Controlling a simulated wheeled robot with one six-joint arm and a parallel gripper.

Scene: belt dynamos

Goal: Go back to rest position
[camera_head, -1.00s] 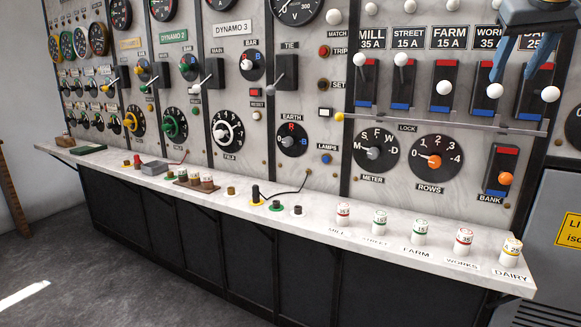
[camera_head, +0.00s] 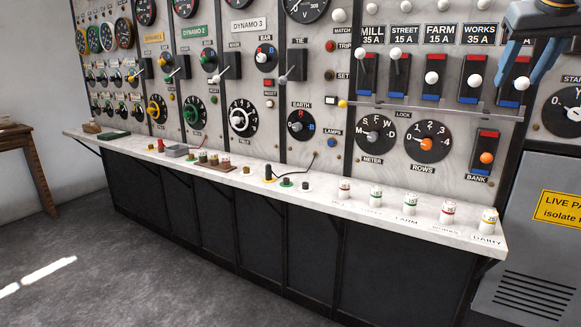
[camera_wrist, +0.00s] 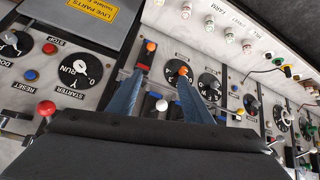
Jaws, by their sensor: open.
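My gripper (camera_head: 512,62) shows at the top right of the head view, its blue fingers pointing down in front of the panel near the WORKS switch (camera_head: 475,80). The orange-knobbed BANK switch (camera_wrist: 147,57) and the ROWS dial (camera_wrist: 180,72) lie beyond the fingertips there. I cannot tell how far the fingers are from the panel.
A pale shelf (camera_head: 330,212) runs along the panel, with several white labelled fuses (camera_head: 448,211) at its right end. A grey cabinet (camera_head: 535,240) with a yellow warning sign stands right. A wooden table (camera_head: 18,150) is at far left. The grey floor in front is clear.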

